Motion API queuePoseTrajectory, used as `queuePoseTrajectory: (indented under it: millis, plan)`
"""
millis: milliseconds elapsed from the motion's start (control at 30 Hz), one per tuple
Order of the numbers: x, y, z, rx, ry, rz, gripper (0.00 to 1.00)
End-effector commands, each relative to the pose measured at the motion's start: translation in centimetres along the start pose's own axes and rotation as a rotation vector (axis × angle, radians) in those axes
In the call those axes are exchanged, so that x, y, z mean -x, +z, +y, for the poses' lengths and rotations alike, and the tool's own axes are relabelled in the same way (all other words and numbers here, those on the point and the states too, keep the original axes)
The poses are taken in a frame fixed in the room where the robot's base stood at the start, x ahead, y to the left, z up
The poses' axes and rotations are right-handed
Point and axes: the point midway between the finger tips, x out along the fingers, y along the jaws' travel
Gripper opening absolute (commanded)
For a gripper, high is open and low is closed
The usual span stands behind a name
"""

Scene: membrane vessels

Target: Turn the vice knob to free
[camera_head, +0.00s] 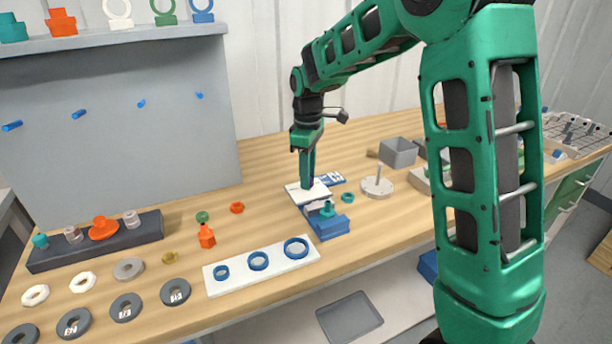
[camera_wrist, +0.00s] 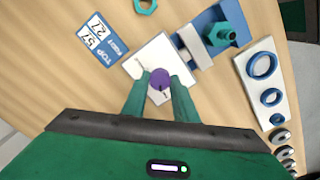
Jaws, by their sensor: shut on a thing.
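The purple knob (camera_wrist: 161,79) stands on a white plate (camera_wrist: 148,60) with dark marks on it. My gripper (camera_wrist: 160,90) points down at it, with one green finger on each side, and is shut on the knob. In the head view my gripper (camera_head: 307,184) is over the white plate, and the fingers hide most of the knob. Beside the plate is the blue vice (camera_head: 330,226) with light jaw blocks. A teal hexagonal fitting (camera_wrist: 222,34) sits at the vice; whether the jaws press on it I cannot tell.
A blue-and-white label card (camera_wrist: 103,40) lies beside the plate. A teal nut (camera_head: 347,197) and a round base with a peg (camera_head: 377,186) are to the right. A white board with blue rings (camera_head: 262,265) lies in front. Orange parts (camera_head: 207,236) stand to the left.

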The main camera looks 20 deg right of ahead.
Motion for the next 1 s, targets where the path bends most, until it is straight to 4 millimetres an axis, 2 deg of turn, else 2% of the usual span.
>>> queuePoseTrajectory:
  millis: [233, 700, 733, 767, 800, 1000]
  plan:
    - [0.32, -0.23, 0.36, 0.059, 0.010, 0.009, 0.04]
    - [0.34, -0.18, 0.43, 0.067, 0.011, 0.009, 0.04]
    - [0.34, -0.17, 0.43, 0.067, 0.011, 0.009, 0.33]
    - [0.33, -0.16, 0.42, 0.067, 0.011, 0.008, 0.40]
    - [0.30, -0.14, 0.39, 0.067, 0.010, 0.008, 0.45]
    - [0.16, -0.07, 0.21, 0.068, 0.005, 0.004, 0.45]
